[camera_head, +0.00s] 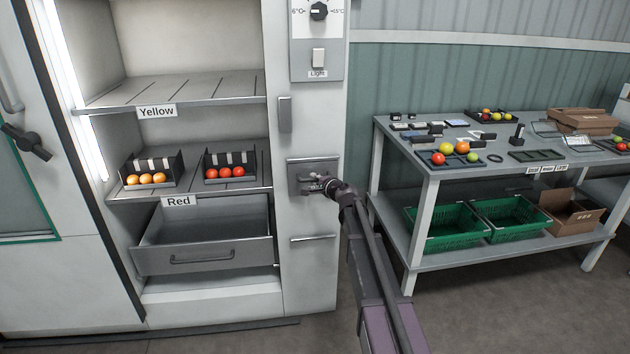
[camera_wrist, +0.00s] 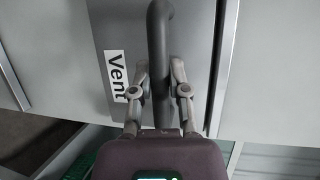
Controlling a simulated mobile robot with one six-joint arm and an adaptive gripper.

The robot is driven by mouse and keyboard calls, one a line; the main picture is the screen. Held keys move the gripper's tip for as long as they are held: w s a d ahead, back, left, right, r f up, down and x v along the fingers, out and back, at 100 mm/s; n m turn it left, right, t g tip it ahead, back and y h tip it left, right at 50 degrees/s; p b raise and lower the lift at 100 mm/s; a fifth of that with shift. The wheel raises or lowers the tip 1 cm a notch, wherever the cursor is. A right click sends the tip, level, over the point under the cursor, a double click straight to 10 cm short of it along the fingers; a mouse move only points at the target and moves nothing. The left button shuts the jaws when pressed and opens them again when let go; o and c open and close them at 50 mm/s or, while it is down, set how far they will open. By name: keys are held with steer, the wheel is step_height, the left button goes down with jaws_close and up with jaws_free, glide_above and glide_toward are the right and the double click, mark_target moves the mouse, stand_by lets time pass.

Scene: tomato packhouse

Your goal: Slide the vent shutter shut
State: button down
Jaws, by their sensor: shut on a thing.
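The vent shutter (camera_head: 299,178) is a grey metal plate on the white cabinet's right-hand panel, below the light switch. In the wrist view its plate (camera_wrist: 112,32) carries a white "Vent" label (camera_wrist: 116,75), seen turned on its side. A dark bar handle (camera_wrist: 159,40) stands out from the plate. My gripper (camera_wrist: 159,92) has one finger on each side of this handle and is shut on it. In the head view my gripper (camera_head: 328,188) is at the shutter's right side and hides part of it. How far the shutter is open cannot be told.
The cabinet has a "Yellow" shelf (camera_head: 190,91), a "Red" shelf (camera_head: 240,187) with two tomato trays, and a pulled-out drawer (camera_head: 204,256). A grey table (camera_head: 398,172) with tomatoes and crates stands right of my arm.

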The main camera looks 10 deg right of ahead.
steer(key=shift+w+r, duration=0.15)
steer(key=shift+w, duration=0.1)
steer(key=c, duration=1)
jaws_free()
steer(key=o, duration=0.4)
steer(key=shift+s+r, duration=0.15)
steer(key=shift+s+f, duration=0.1)
steer(key=shift+f, duration=0.1)
step_height(320, 180, down, 12)
steer(key=b, duration=1.3)
steer(key=a+r+p+v, duration=0.1)
steer(key=p+v, duration=0.4)
steer(key=v, duration=0.9)
steer(key=s+a+r+n+g+p, duration=0.3)
steer(key=s+r+p, duration=0.4)
steer(key=p, duration=0.5)
steer(key=s+a+r+n+g+h+p, duration=0.1)
steer(key=s+a+r+n+g+p, duration=0.3)
steer(key=s+p, duration=0.5)
step_height(320, 180, up, 3)
steer(key=n+g+p, duration=0.2)
steer(key=n+p, duration=0.1)
steer(key=shift+s+p, duration=0.3)
steer(key=shift+p, duration=0.05)
